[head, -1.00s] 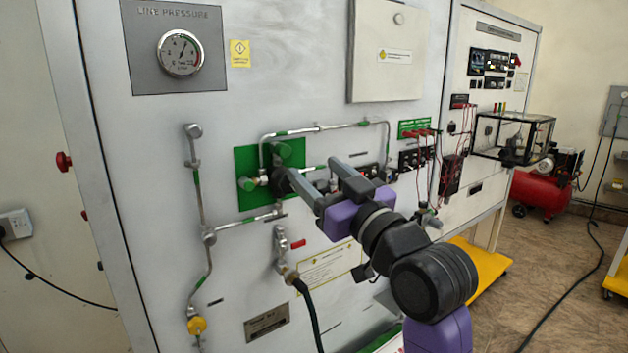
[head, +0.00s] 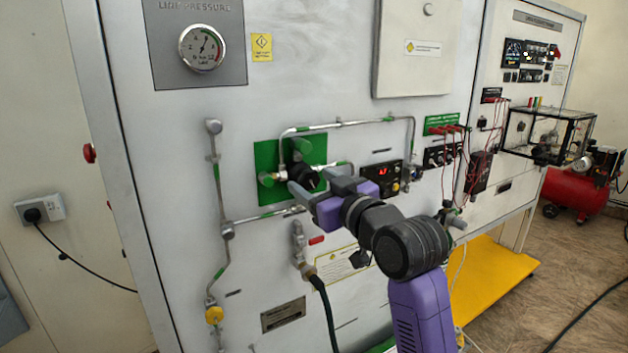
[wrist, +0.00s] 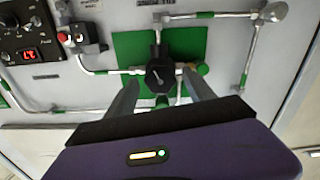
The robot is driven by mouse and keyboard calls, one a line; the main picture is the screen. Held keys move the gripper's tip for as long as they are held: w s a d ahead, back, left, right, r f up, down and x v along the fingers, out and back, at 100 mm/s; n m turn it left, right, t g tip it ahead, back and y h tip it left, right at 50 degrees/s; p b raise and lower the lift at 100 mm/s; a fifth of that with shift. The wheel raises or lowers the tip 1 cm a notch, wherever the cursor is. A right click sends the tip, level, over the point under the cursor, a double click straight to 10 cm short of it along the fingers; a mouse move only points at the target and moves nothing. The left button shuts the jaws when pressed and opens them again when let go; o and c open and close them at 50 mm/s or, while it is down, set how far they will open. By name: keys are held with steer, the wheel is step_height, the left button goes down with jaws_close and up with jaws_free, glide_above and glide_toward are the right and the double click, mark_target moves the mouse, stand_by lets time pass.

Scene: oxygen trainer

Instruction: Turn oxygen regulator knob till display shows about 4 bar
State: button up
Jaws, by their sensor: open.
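The black regulator knob (head: 304,176) sits on a green plate (head: 265,155) on the grey panel. In the wrist view the knob (wrist: 160,75) faces me, with a pale mark on its front. My gripper (head: 314,182) is open at the knob, partly covering it in the head view. In the wrist view its two fingers (wrist: 160,84) reach up on either side of the knob; contact cannot be told. The display (head: 383,172) with small red digits is right of the knob. It shows upside down in the wrist view (wrist: 29,56); its value is not clearly readable.
Metal pipes (head: 345,124) run around the green plate, close to my gripper. A line pressure gauge (head: 201,47) is at upper left. A black hose (head: 327,310) hangs below. A yellow platform (head: 490,275) and a red compressor tank (head: 580,190) stand at right.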

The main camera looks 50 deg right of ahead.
steer(key=shift+w, duration=0.15)
steer(key=shift+c, duration=0.4)
jaws_close()
steer(key=shift+r+m+p, duration=0.15)
steer(key=shift+m+p, duration=0.4)
steer(key=shift+m, duration=0.65)
steer(key=shift+o, duration=0.4)
jaws_free()
